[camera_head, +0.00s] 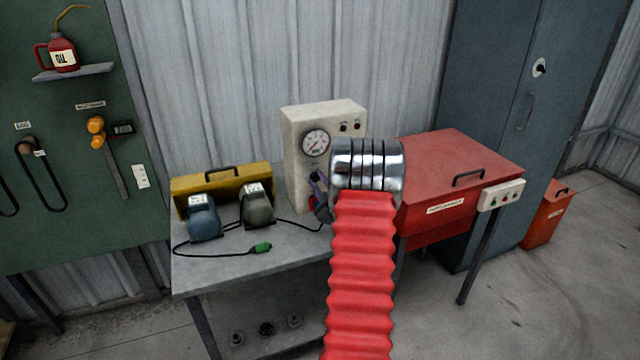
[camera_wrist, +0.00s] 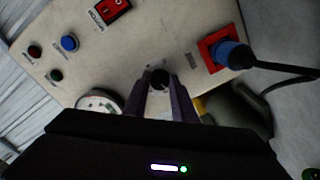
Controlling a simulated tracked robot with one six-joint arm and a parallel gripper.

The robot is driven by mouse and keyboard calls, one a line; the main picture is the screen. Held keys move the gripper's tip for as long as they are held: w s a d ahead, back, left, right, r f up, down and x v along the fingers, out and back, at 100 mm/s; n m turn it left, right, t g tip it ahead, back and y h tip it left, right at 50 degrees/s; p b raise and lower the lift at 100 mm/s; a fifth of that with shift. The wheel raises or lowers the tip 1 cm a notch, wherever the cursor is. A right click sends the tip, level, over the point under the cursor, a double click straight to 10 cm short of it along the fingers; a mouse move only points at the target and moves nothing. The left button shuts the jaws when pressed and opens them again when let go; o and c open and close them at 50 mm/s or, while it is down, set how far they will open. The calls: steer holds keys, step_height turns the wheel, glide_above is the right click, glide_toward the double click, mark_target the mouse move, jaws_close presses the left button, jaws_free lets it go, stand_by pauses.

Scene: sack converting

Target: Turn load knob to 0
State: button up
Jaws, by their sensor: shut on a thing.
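The load knob (camera_wrist: 160,78) is a small black round knob on the face of the cream tester box (camera_head: 296,160). In the wrist view my gripper (camera_wrist: 162,88) has its two fingers on either side of the knob, shut on it. The knob's pointer and scale marks are too small to read. The round dial gauge (camera_head: 316,143) sits on the upper part of the box, partly covered in the wrist view.
In the wrist view a blue plug (camera_wrist: 232,54) sits in a red socket beside the knob, with a red switch (camera_wrist: 113,10) and small buttons farther off. A red cabinet (camera_head: 450,165) stands right.

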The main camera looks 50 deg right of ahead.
steer(key=n, duration=0.6)
steer(key=shift+s+a+f, duration=0.1)
stand_by(0.6)
steer(key=o, duration=1)
steer(key=shift+o, duration=0.2)
steer(key=v, duration=1.3)
steer(key=shift+s+a, duration=0.15)
steer(key=shift+s, duration=0.15)
